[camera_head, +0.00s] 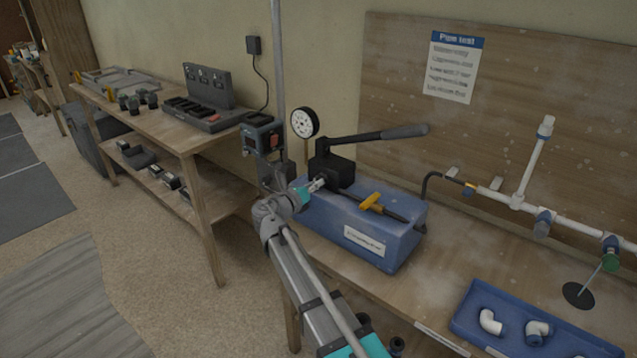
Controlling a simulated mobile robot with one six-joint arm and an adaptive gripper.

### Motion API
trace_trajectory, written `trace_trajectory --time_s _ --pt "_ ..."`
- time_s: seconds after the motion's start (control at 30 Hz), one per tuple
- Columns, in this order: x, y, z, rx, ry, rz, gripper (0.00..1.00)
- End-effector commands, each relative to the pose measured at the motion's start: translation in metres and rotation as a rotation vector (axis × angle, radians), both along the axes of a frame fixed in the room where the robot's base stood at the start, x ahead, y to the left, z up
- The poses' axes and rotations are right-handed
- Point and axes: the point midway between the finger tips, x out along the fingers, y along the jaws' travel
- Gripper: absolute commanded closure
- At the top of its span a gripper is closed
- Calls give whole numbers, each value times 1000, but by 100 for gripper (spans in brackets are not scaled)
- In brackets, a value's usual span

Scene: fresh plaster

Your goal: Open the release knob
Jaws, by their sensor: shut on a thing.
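The test pump is a blue tank (345,222) with a black pump block (331,165) on top. A round white gauge (305,122) stands at its left, and a long lever (385,133) reaches out to the right. My gripper (318,184) comes up from below and its fingertips meet the front left of the pump block. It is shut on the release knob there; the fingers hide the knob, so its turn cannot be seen. A yellow handle (371,201) lies across the tank top, right of my gripper and apart from it.
White pipework (515,200) with valves runs along the right of the bench (430,275). A blue tray (470,320) with white elbow fittings lies at the front right.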

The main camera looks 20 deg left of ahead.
Motion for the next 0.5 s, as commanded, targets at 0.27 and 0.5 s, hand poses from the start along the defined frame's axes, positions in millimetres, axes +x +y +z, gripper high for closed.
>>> trace_trajectory --time_s 0.27,0.5 --pt "1 0 0 -175 71 1 100" --pt "1 0 0 -199 81 1 100"
